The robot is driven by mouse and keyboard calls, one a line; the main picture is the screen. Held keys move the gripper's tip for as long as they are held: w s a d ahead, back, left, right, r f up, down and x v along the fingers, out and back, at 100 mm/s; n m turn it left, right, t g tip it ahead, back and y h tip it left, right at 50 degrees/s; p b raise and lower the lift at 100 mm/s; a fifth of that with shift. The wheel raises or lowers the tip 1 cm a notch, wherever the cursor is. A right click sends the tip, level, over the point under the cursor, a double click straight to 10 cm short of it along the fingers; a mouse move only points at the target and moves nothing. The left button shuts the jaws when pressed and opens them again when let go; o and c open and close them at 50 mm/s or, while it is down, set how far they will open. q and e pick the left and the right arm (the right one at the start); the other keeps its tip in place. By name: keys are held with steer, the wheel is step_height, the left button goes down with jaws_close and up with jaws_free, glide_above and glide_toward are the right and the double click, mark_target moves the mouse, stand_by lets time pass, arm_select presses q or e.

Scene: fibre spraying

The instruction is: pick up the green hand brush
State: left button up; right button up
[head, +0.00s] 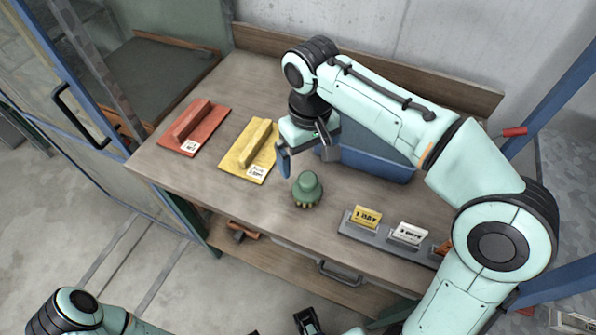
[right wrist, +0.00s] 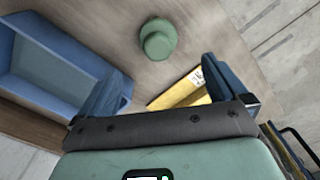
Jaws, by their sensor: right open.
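The green hand brush (head: 308,188) stands on the wooden workbench, its rounded green top up and tan bristles at its lower edge. It also shows in the right wrist view (right wrist: 158,38), beyond the fingertips. My right gripper (head: 305,153) is open and empty, above the bench and behind the brush in the head view. Its two blue fingers (right wrist: 164,70) are spread wide in the right wrist view, with the brush apart from both.
A red trowel (head: 205,125) and a yellow trowel (head: 240,165) lie left of the brush on the workbench (head: 185,185). A blue bin (head: 375,160) stands behind right, partly hidden by my arm. A grey rack with label cards (head: 385,237) is at front right.

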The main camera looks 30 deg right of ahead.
mark_target(308, 181)
steer(key=f, duration=0.2)
steer(key=f+b, duration=0.1)
steer(key=f, duration=0.4)
steer(key=shift+s+f+b, duration=0.1)
steer(key=shift+s+b, duration=0.25)
steer(key=f, duration=0.3)
steer(key=f+b, duration=0.1)
steer(key=f, duration=0.1)
steer(key=shift+w+d+f, duration=0.15)
steer(key=shift+w+f, duration=0.2)
steer(key=c, duration=1.1)
